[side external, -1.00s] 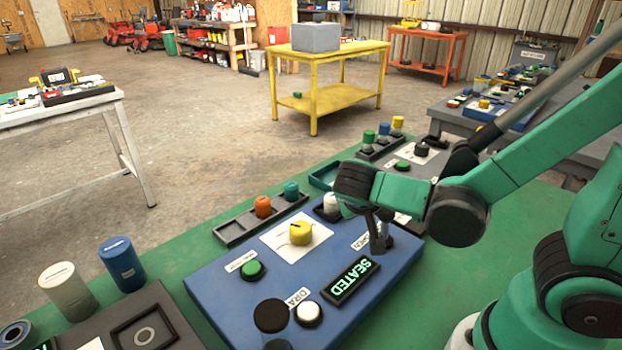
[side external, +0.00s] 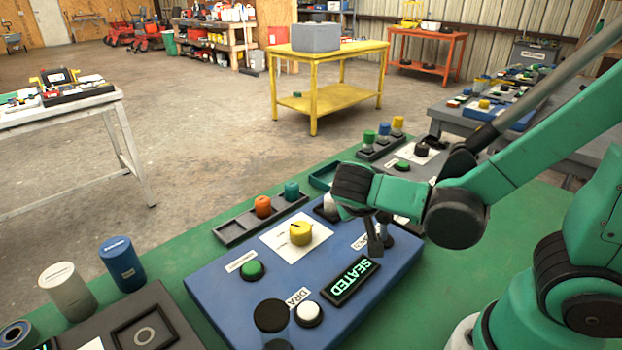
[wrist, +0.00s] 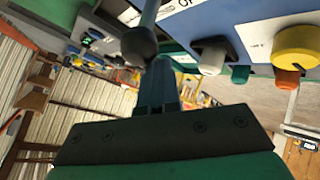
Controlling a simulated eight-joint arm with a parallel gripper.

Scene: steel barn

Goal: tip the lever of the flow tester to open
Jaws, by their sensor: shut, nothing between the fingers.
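The flow tester appears to be the blue box (side external: 225,290) on the green bench, with a lit display (side external: 350,281) reading SEATED. My gripper (side external: 375,245) is shut and empty, low over the box's far right part. The lever (wrist: 139,42), a rod with a dark rounded end, shows in the wrist view just left of my fingertips (wrist: 160,72). It is close beside them; I cannot tell whether they touch. In the side view my gripper and wrist largely hide the lever. A label near my fingers is partly covered and cannot be read in full.
The box also carries a yellow knob (side external: 300,233), a green button (side external: 252,270) and a white button (side external: 309,313). A white-capped piece (side external: 330,203) stands close to my wrist. A grey tray (side external: 232,230) with orange and teal pieces lies behind the box.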

